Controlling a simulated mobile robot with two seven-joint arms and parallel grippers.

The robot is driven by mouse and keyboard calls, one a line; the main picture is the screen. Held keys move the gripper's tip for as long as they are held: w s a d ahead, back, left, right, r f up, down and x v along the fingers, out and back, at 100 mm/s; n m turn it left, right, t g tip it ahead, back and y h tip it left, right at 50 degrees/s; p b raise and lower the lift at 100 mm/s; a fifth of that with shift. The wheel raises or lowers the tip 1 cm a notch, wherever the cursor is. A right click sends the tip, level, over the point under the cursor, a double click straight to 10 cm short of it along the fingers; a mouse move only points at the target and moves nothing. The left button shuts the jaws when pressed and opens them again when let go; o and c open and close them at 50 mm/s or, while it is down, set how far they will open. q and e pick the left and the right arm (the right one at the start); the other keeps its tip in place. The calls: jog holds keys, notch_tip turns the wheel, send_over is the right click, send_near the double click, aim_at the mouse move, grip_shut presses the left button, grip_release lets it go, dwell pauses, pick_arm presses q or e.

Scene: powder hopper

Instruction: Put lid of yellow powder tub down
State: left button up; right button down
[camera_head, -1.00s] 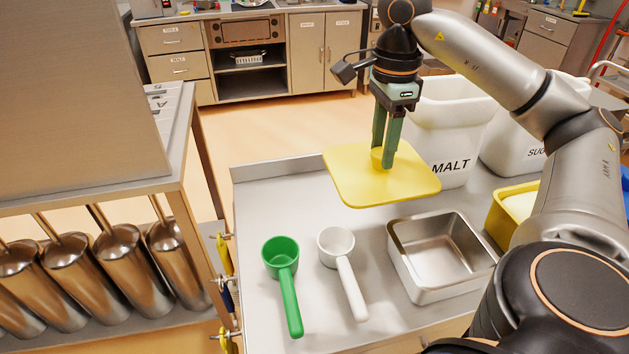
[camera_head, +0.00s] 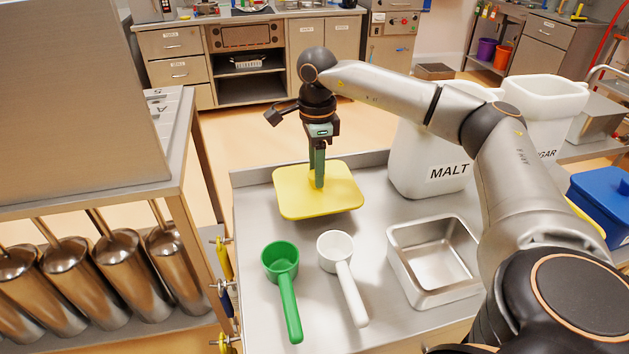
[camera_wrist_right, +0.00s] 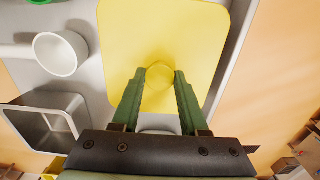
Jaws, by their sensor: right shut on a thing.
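The yellow lid (camera_head: 296,201) is a flat rounded square with a round knob on top. My right gripper (camera_head: 318,185) is shut on that knob from above. In the head view the lid is over the back left part of the steel table; I cannot tell whether it touches the surface. The right wrist view shows the lid (camera_wrist_right: 199,40) close to the table edge, with the fingers (camera_wrist_right: 160,78) on either side of the knob. The yellow tub (camera_head: 585,215) is mostly hidden behind my right arm. My left gripper is not in view.
A green scoop (camera_head: 287,290) and a white scoop (camera_head: 345,280) lie in front of the lid. A steel pan (camera_head: 400,275) is to their right. The malt bin (camera_head: 415,175) stands right of the lid. The steel table (camera_head: 255,215) has a raised back edge.

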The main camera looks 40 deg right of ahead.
jog(key=shift+w+f, duration=0.15)
jog(key=shift+f, duration=0.8)
jog(key=shift+w+f, duration=0.1)
jog(key=shift+f, duration=0.8)
jog(key=shift+f, duration=0.2)
jog(key=shift+c, duration=2.1)
grip_release()
notch_tip(320, 180, up, 12)
jog(key=shift+r+p, duration=0.2)
jog(key=shift+p, duration=0.15)
